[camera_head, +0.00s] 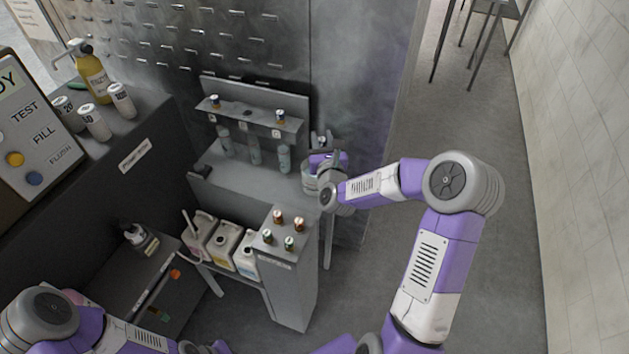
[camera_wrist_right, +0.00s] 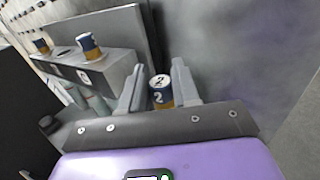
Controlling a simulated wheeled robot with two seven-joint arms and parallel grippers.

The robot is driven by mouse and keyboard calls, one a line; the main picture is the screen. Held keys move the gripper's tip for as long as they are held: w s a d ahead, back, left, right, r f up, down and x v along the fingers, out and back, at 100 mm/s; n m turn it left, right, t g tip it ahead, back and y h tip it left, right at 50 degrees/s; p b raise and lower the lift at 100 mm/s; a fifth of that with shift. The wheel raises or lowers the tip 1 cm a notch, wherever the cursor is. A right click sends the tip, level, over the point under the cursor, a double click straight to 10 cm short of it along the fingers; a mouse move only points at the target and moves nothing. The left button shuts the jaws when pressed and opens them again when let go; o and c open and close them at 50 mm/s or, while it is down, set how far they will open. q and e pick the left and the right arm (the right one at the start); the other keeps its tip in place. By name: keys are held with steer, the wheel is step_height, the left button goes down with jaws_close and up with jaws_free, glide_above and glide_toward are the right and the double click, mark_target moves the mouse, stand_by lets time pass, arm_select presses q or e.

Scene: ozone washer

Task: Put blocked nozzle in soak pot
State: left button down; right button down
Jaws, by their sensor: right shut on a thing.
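My right gripper (camera_head: 323,146) is shut on a nozzle (camera_wrist_right: 161,92), a small cylinder with a white top marked 2 and dark blue and yellow bands. The right wrist view shows it upright between the two grey fingers. In the head view the gripper is above or beside a clear pot-like vessel (camera_head: 309,180) at the right end of the grey bench; I cannot tell which, as my wrist covers part of it. The vessel is probably the soak pot. My left arm shows at the bottom left; its fingers are out of the frame.
The nozzle rack (camera_head: 250,117) holds similar nozzles (camera_head: 215,101) (camera_head: 280,117), with several bottles (camera_head: 255,152) below it. Jugs (camera_head: 222,243) and a grey cabinet (camera_head: 288,282) stand in front. Open floor (camera_head: 400,240) lies to the right.

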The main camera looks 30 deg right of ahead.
steer(key=shift+f, duration=0.9)
steer(key=c, duration=0.8)
jaws_free()
steer(key=shift+o, duration=0.2)
steer(key=v, duration=0.7)
steer(key=shift+s, duration=0.3)
